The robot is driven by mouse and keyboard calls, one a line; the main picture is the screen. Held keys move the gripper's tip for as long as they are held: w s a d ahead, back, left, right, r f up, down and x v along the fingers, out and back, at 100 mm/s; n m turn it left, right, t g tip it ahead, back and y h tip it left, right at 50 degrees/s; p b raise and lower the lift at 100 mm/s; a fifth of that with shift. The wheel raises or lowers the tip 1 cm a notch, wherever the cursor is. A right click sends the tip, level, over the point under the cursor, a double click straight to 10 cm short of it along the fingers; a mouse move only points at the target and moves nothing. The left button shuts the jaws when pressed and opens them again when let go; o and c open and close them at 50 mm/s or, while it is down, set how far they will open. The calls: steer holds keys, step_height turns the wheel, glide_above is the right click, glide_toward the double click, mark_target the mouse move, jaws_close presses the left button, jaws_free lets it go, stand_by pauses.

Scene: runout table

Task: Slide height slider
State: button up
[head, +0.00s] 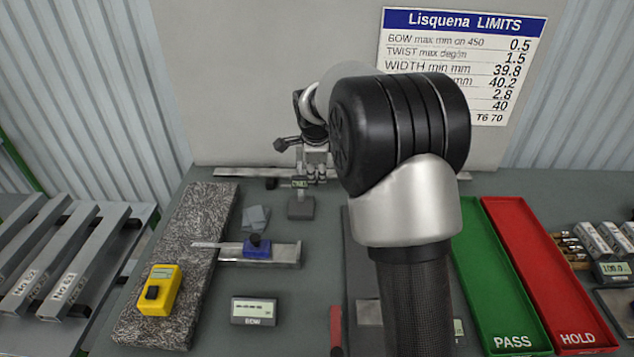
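My gripper (316,177) points down at the back of the grey table, partly behind my black arm. Its fingertips look close together, and I cannot tell whether they are open or shut. A small grey stand with a little display (300,204) is just below and left of the fingertips; I cannot tell whether they touch it. A blue slider block with a dark knob (258,249) sits on a flat metal rail (286,256), left of and nearer than my gripper. Neither the stand nor the block carries a readable height label, so I cannot tell which is the height slider.
A speckled stone slab (205,215) carries a yellow gauge (160,291). A BOW display (254,311) stands in front. Green PASS (487,262) and red HOLD (545,262) trays lie right. A limits board (462,62) hangs behind. My arm hides the table's middle.

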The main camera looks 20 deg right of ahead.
mark_target(317, 181)
steer(key=b+x, duration=0.1)
steer(key=x, duration=0.7)
steer(key=shift+w, duration=0.1)
steer(key=shift+c, duration=0.2)
jaws_close()
stand_by(0.3)
